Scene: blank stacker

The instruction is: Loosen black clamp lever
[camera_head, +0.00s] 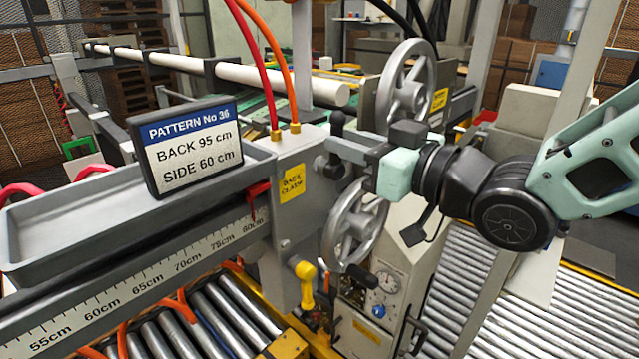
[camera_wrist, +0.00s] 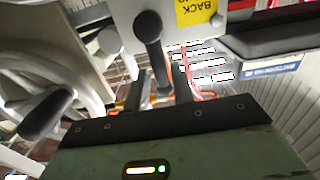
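The black clamp lever (camera_head: 337,121) stands upright with a round knob, beside the yellow BACK CLAMP label (camera_head: 291,183) on the grey clamp block (camera_head: 300,150). In the wrist view the lever (camera_wrist: 152,45) runs from its knob at the top down toward the space between my fingers. My gripper (camera_head: 345,150) reaches in from the right at the lever, and one finger hides part of the lower lever. In the wrist view my gripper (camera_wrist: 158,88) has its fingers apart, one on each side of the lever's lower end. I cannot tell whether either finger touches it.
A large handwheel (camera_head: 355,225) is just below my gripper, and another handwheel (camera_head: 407,80) is behind it. A yellow lever (camera_head: 305,272) hangs lower on the block. A pattern sign (camera_head: 190,147) stands on the grey tray (camera_head: 60,225) at left. Red and orange hoses enter the block's top.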

